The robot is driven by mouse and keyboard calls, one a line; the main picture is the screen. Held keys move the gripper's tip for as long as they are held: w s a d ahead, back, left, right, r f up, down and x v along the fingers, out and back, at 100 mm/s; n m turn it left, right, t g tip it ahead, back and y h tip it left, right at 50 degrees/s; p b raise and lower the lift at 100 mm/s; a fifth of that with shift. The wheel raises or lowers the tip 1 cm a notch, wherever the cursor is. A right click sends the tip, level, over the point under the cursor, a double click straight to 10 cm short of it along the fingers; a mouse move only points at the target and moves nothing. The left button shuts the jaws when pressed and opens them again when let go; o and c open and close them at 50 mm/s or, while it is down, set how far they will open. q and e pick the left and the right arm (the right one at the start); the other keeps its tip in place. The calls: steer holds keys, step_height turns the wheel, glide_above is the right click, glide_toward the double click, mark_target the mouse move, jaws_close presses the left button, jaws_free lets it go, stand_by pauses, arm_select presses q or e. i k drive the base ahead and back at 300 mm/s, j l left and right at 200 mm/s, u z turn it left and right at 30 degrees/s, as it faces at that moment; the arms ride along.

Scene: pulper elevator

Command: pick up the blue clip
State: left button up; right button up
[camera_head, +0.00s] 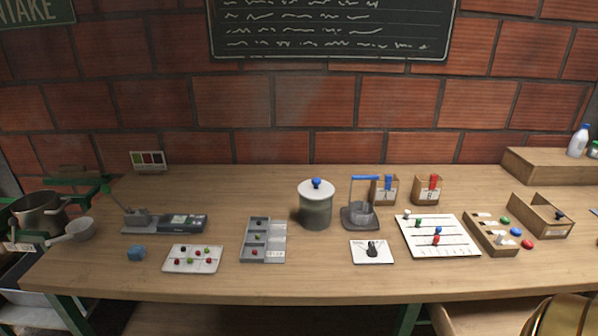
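Several small blue pieces are in the head view, and I cannot tell for sure which is the blue clip. One upright blue piece (388,184) is at the front of a small wooden box (377,196) at the back, right of centre. Another small blue piece (437,231) is on the white lined board (463,246), just above a red one (435,241). A flat blue oval (516,232) is by the slotted wooden block (485,238). Neither gripper is in view.
A lidded pot (316,210) and a blue-handled holder (361,211) stand mid-table. The table's front strip (300,283) is clear.

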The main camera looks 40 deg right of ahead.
mark_target(387, 178)
steer(key=z, duration=1.75)
steer(key=i+j, duration=0.15)
steer(key=j, duration=0.15)
steer(key=i+j+z, duration=0.1)
steer(key=j, duration=0.25)
steer(key=i+j, duration=0.35)
steer(key=j, duration=0.3)
steer(key=i+j+z, duration=0.1)
steer(key=j, duration=0.2)
